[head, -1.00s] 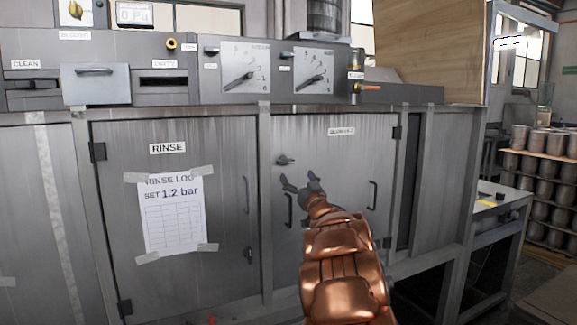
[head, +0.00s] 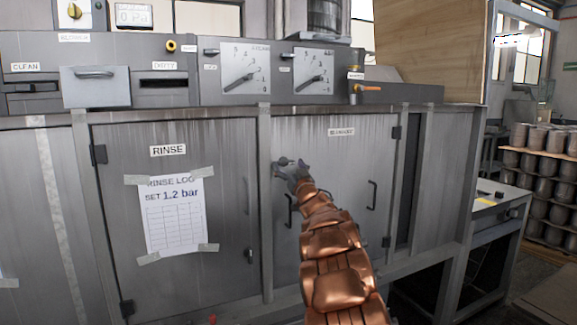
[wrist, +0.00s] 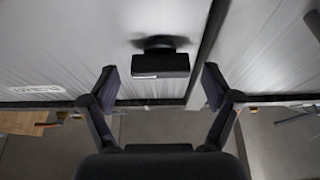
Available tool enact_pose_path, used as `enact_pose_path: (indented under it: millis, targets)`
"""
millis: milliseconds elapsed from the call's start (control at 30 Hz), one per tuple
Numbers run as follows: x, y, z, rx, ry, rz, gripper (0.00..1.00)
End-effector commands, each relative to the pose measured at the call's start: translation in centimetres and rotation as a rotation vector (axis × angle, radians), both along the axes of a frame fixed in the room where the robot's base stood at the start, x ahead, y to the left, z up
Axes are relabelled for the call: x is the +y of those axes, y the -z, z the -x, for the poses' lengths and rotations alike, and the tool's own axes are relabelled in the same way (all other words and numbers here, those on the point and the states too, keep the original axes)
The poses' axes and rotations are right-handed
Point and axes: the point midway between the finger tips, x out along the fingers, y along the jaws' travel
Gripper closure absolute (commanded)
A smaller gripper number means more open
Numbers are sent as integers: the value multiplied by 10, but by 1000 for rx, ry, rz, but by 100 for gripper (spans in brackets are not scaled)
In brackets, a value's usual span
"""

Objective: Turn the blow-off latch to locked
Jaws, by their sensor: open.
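The blow-off latch (head: 282,162) is a small dark handle at the upper left of the grey blow-off door (head: 345,150). In the head view my gripper (head: 290,168) is right at the latch and partly covers it. In the wrist view the latch (wrist: 160,64) is a dark block on a round base. It lies ahead of my gripper (wrist: 161,82), roughly centred between the two spread fingers. The gripper is open and holds nothing. I cannot tell whether a finger touches the latch.
A vertical door handle (head: 372,195) is on the right of the same door. The rinse door (head: 220,145) with a taped log sheet (head: 172,215) is to the left. Dials (head: 245,72) sit above. Shelves of pots (head: 550,150) stand at the far right.

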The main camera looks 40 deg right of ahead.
Motion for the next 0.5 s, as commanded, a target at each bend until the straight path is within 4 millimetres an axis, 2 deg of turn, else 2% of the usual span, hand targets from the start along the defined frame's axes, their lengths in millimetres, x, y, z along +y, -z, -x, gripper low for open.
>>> enact_pose_path:
  millis: [267,500]
  targets:
    - [0,0,-1,0,0,0,12]
    - [0,0,-1,0,-1,0,36]
